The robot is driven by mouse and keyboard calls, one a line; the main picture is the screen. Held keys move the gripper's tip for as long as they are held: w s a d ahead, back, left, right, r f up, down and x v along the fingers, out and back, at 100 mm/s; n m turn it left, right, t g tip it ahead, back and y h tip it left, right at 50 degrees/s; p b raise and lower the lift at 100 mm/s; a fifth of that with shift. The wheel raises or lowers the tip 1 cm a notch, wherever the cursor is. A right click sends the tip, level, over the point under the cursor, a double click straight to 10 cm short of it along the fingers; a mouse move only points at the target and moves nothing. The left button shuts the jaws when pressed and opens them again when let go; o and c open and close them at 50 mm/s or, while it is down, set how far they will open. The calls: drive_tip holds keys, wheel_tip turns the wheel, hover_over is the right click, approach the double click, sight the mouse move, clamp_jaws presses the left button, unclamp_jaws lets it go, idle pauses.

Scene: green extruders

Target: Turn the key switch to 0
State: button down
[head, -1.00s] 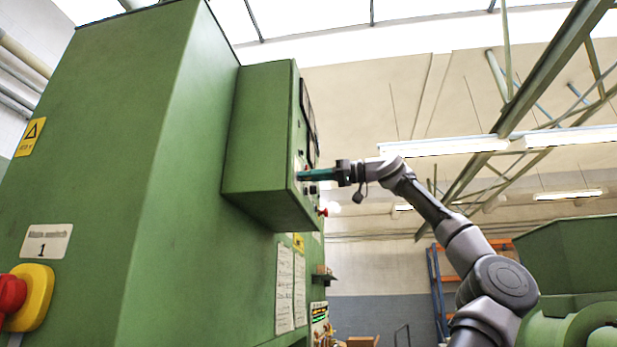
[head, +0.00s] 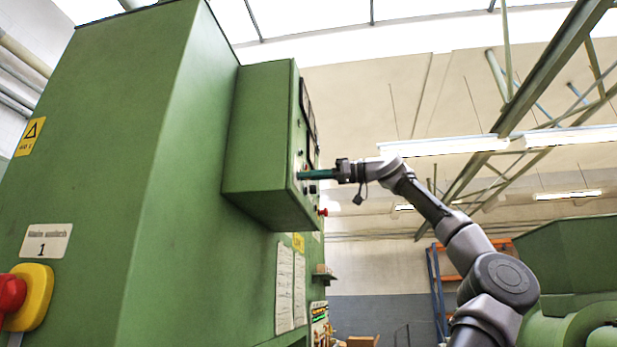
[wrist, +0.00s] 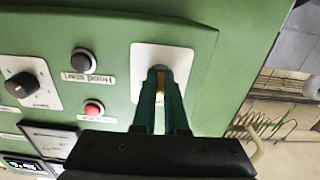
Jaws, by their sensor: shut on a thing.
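My gripper (head: 302,176) reaches from the right to the front of the green control box (head: 262,145) in the head view. In the wrist view, the green fingers of my gripper (wrist: 159,75) are shut on the key switch (wrist: 160,92), of which a narrow yellowish strip shows between them. The switch sits on a white plate (wrist: 181,60) on the green panel. The fingers hide most of the switch and any marks beside it, so I cannot read its position.
A red button (head: 323,212) sticks out below my gripper in the head view. The room right of the box is open.

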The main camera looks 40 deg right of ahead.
drive_tip(key=c, duration=1)
unclamp_jaws()
drive_tip(key=shift+o, duration=0.2)
drive_tip(key=v, duration=1.1)
drive_tip(key=s+a+f+m+g+h, duration=0.1)
drive_tip(key=s+a+f+h, duration=0.15)
drive_tip(key=a, duration=1.05)
drive_tip(key=w+a+f+m+g+h, duration=0.2)
drive_tip(key=a+f+m+h, duration=0.1)
drive_tip(key=a+f, duration=0.95)
drive_tip(key=w+a+f+m+g+h, duration=0.1)
drive_tip(key=a+f+m, duration=0.1)
drive_tip(key=f, duration=0.8)
drive_tip(key=a+f+m+g+h, duration=0.1)
drive_tip(key=a+f+m, duration=0.2)
drive_tip(key=f, duration=0.7)
drive_tip(key=w+a+f+m+g+h, duration=0.1)
drive_tip(key=a+f+m+h, duration=0.1)
drive_tip(key=f, duration=0.8)
drive_tip(key=shift+w+a+f+m+g, duration=0.2)
drive_tip(key=shift+w+f+m+g, duration=0.1)
drive_tip(key=shift+m, duration=0.4)
